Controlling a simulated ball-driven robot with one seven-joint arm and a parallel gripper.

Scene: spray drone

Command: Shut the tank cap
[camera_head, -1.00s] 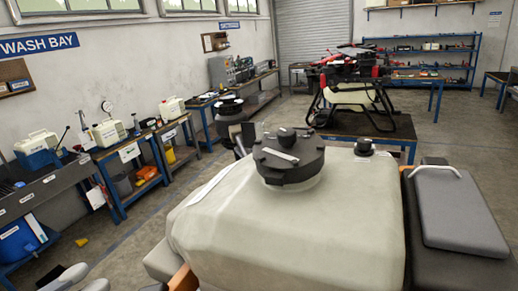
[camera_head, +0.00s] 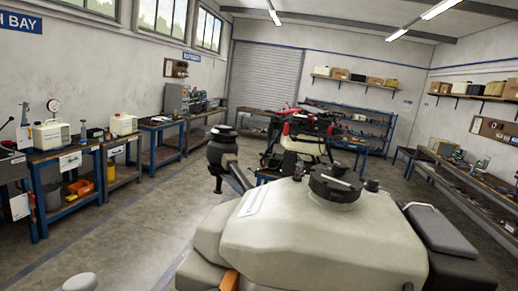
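The big off-white tank (camera_head: 320,240) fills the lower middle and right of the view. Its round black cap (camera_head: 335,184) sits over the neck on top, with a knob and a pale bar across it. I cannot tell whether the cap is fully shut. A pale rounded piece (camera_head: 80,283) at the bottom left edge may be part of my gripper. It is well left of the tank and far from the cap. Its fingers are not clear enough to judge, and I see nothing held.
A smaller black fitting (camera_head: 371,185) stands right of the cap. A dark grey padded block (camera_head: 440,230) with a handle adjoins the tank's right side. A red and black drone (camera_head: 305,128) stands behind. Benches line the left wall; the floor (camera_head: 130,235) left of the tank is open.

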